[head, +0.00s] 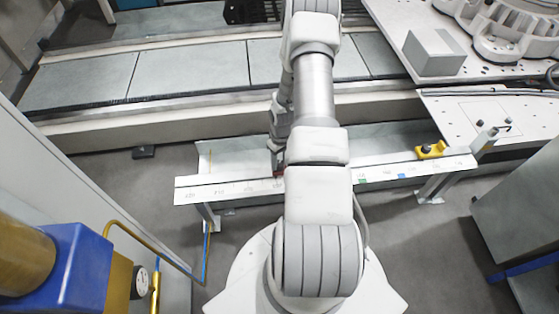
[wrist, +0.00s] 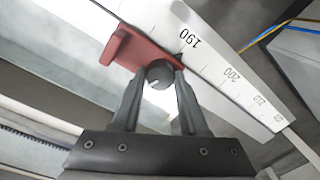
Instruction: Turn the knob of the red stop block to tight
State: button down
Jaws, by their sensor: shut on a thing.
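The red stop block (wrist: 137,50) sits on the scale rail (wrist: 215,62) in the wrist view, beside the printed 190 mark. Its round dark grey knob (wrist: 159,74) faces my gripper (wrist: 159,82). The fingers are shut on the knob, one on each side of it. A pale mark shows on the knob's face, but its setting cannot be read. In the head view only a sliver of the red stop block (head: 278,171) shows beside my arm, which hides most of it and the gripper.
A yellow block (head: 431,150) with a dark knob sits on the right part of the rail. Small green and blue marks show on the rail's front. A yellow pipe (head: 150,247) and a grey cabinet stand at the left. A grey box lies on the plate at upper right.

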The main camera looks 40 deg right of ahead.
jog(key=m, duration=1.2)
jog(key=shift+s+m+t, duration=0.1)
jog(key=shift+m+t, duration=0.2)
dwell(0.4)
jog(key=shift+c, duration=2.1)
grip_release()
notch_tip(320, 180, up, 17)
jog(key=p, duration=0.5)
jog(key=shift+s+d+r, duration=0.15)
jog(key=shift+s+r, duration=0.05)
jog(key=shift+s, duration=0.2)
